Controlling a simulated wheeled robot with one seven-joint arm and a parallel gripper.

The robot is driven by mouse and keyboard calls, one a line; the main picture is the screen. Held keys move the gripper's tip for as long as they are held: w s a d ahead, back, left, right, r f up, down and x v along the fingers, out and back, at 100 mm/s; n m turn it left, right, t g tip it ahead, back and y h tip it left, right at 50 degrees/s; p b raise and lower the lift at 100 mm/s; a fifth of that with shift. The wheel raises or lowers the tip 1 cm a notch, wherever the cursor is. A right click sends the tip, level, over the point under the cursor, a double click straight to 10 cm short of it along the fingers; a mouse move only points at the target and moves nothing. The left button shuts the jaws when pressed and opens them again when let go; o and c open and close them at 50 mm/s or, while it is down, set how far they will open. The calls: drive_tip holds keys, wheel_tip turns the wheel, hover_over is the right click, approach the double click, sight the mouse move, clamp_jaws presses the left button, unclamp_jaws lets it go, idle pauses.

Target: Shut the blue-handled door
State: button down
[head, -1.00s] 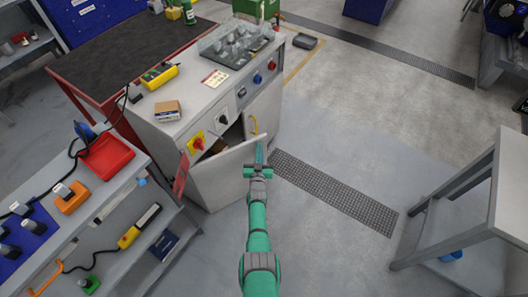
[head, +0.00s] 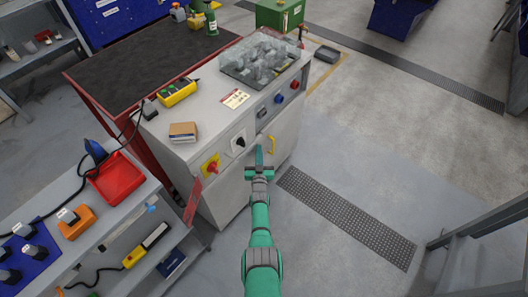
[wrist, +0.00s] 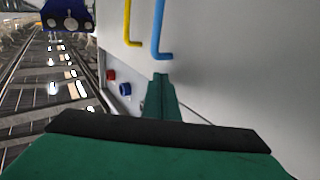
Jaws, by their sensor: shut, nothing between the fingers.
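The blue-handled door (head: 228,198) is the left door of the grey cabinet (head: 205,150). It looks flush or nearly flush with the cabinet front; no dark opening shows in the head view. Its blue handle (wrist: 160,32) shows in the wrist view, beside the yellow handle (wrist: 130,24) of the other door. In the head view my gripper hides the blue handle. My gripper (head: 259,154) is shut and empty, in front of the door near the handle; it also shows in the wrist view (wrist: 160,84). I cannot tell whether the fingertips touch the door.
Knobs and a red-yellow switch (head: 212,167) line the cabinet's upper front. A shelf unit with a red tray (head: 117,178) stands close on the left. A grey table (head: 480,235) stands at the right. The floor around the drain grate (head: 345,220) is clear.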

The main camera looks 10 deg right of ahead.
drive_tip(key=shift+w+a, duration=0.45)
drive_tip(key=shift+a, duration=0.1)
drive_tip(key=shift+w+r, duration=0.15)
drive_tip(key=shift+w+d+r, duration=0.1)
drive_tip(key=shift+w+r, duration=0.05)
drive_tip(key=shift+w, duration=0.05)
drive_tip(key=shift+s+d, duration=0.35)
drive_tip(key=shift+d, duration=0.05)
drive_tip(key=s+d, duration=0.9)
drive_tip(key=s, duration=0.1)
drive_tip(key=shift+f, duration=0.35)
drive_tip(key=shift+d, duration=0.1)
